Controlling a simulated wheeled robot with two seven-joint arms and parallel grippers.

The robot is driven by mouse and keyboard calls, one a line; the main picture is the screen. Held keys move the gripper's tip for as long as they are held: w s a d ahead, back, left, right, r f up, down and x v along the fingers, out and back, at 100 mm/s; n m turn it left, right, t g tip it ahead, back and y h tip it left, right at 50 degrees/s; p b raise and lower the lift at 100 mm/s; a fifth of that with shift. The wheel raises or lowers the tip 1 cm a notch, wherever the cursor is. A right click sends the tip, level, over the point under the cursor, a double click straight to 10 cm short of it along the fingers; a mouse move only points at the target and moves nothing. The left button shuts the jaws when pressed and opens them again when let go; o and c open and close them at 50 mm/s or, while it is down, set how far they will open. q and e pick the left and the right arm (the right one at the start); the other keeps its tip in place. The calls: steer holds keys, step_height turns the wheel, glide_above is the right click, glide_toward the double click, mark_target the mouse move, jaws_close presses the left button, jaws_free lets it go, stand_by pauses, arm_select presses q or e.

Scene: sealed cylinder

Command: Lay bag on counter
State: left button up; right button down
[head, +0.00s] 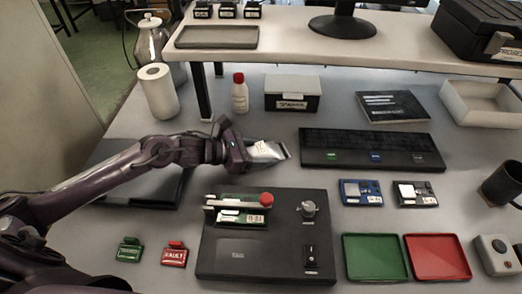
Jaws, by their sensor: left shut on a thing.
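My left gripper (245,152) reaches in from the left over the middle of the counter (300,172). It is shut on a small silvery-white bag (267,151). The bag sticks out to the right of the jaws, left of the long black panel. I cannot tell whether the bag touches the counter. The fingers hide its left end. My right gripper is not in view.
A black device with a red knob (265,245) stands in front. A black panel (370,150) lies to the right. Behind are a white-lidded box (292,92), a bottle (240,95) and a paper roll (158,92). Green (375,257) and red (437,257) trays lie front right.

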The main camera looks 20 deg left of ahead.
arm_select(q)
steer(key=shift+f, duration=0.15)
steer(key=o, duration=1.1)
steer(key=shift+c, duration=0.2)
